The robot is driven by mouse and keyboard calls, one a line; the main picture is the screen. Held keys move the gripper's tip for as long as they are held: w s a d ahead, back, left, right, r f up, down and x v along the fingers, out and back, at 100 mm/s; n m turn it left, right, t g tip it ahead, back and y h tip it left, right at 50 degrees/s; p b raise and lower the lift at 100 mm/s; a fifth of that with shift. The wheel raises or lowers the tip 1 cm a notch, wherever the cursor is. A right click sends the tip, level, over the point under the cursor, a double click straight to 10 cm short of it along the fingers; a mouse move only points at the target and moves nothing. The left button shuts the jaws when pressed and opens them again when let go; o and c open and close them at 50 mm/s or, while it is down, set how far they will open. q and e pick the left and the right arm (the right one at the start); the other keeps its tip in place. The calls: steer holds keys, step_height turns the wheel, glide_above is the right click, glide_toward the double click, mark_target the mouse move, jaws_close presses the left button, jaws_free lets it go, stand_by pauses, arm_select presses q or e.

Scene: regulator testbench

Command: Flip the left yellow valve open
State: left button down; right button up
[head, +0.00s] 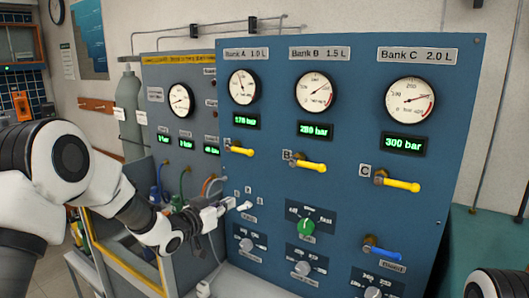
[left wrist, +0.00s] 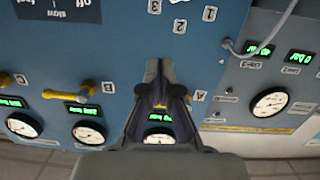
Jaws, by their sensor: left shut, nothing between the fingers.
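The left yellow valve (head: 237,150) is on the blue panel under the Bank A gauge, at the 176 bar readout. Its handle points right, nearly level. My left gripper (head: 240,206) is shut and empty, in front of the panel below this valve and apart from it in the head view. In the left wrist view, which is turned upside down, the shut fingers (left wrist: 160,72) show against the panel by label A. They largely hide the left valve there; a little yellow shows between the finger links. My right gripper is out of view.
Similar yellow valves sit under Bank B (head: 306,162) and Bank C (head: 397,181). A green knob (head: 306,227) and a blue-handled valve (head: 382,248) are lower on the panel. Hoses and a grey panel (head: 176,125) stand left. My other arm shows at bottom right.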

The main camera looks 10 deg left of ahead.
arm_select(q)
step_height(320, 180, up, 12)
steer(key=t, duration=0.2)
step_height(320, 180, up, 6)
steer(key=f+h+p, duration=0.1)
steer(key=p, duration=0.4)
glide_above(240, 150)
steer(key=d, duration=0.1)
steer(key=shift+r+m+t, duration=0.25)
steer(key=shift+m+t, duration=0.05)
steer(key=shift+m, duration=0.1)
steer(key=f, duration=0.1)
steer(key=f+p, duration=0.1)
steer(key=s+f, duration=0.1)
steer(key=shift+s+a+f, duration=0.1)
steer(key=shift+a+f, duration=0.1)
steer(key=shift+a, duration=0.1)
steer(key=shift+f, duration=0.25)
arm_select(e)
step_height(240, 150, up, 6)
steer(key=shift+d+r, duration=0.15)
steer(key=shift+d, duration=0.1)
arm_select(q)
steer(key=shift+d, duration=0.1)
